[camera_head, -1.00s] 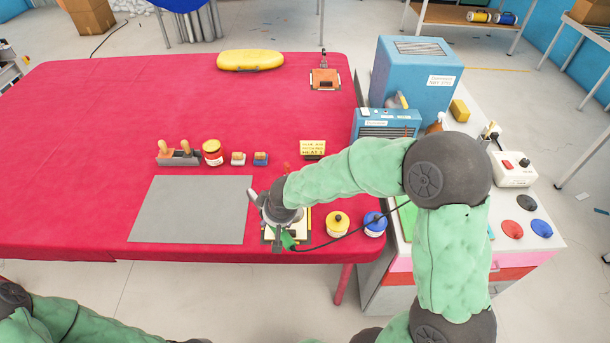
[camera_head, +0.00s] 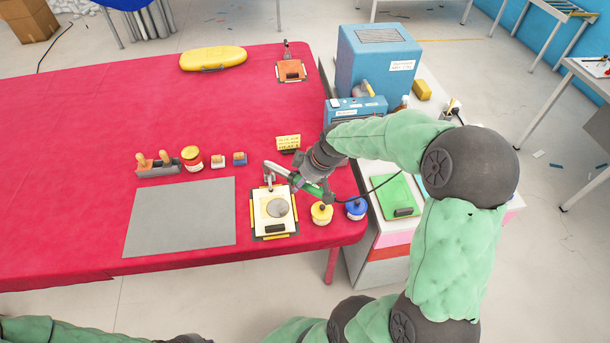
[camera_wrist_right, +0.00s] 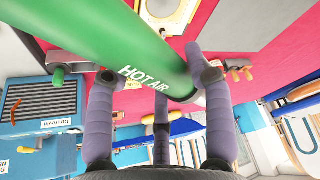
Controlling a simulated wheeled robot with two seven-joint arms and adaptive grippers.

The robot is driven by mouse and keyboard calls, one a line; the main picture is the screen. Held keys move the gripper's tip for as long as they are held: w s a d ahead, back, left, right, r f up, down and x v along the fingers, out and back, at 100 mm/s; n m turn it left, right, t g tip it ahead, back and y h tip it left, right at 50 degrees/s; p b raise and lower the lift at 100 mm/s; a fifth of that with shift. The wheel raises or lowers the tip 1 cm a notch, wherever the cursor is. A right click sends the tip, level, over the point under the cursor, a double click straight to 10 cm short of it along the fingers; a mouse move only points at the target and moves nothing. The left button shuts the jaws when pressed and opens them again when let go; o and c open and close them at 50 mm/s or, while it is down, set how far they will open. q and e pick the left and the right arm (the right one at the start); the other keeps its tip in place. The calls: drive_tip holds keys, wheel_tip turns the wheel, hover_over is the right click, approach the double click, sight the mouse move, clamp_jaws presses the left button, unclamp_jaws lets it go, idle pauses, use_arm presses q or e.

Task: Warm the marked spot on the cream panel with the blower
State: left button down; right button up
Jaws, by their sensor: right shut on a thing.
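The cream panel (camera_head: 263,226) lies on the red table near its front right edge, in a dark frame with yellow strips. A round grey spot (camera_head: 277,208) marks it. My right gripper (camera_head: 312,184) is shut on the green blower (camera_head: 318,192), just right of and above the panel. The blower's grey bent nozzle (camera_head: 278,170) reaches left over the panel's far edge. In the right wrist view the blower (camera_wrist_right: 120,45) reads "HOT AIR" and lies between the fingers. The panel (camera_wrist_right: 163,8) is partly cut off there. My left gripper is out of view.
A grey mat (camera_head: 180,218) lies left of the panel. A small yellow sign (camera_head: 288,142) stands behind. The blower's cord (camera_head: 385,183) runs right. A blue machine (camera_head: 380,65) stands on the side bench.

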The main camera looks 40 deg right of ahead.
wheel_tip(320, 180, down, 12)
drive_tip(key=b, duration=0.8)
drive_tip(key=shift+d+f, duration=0.15)
idle(3.7)
wheel_tip(320, 180, up, 12)
drive_tip(key=p, duration=0.8)
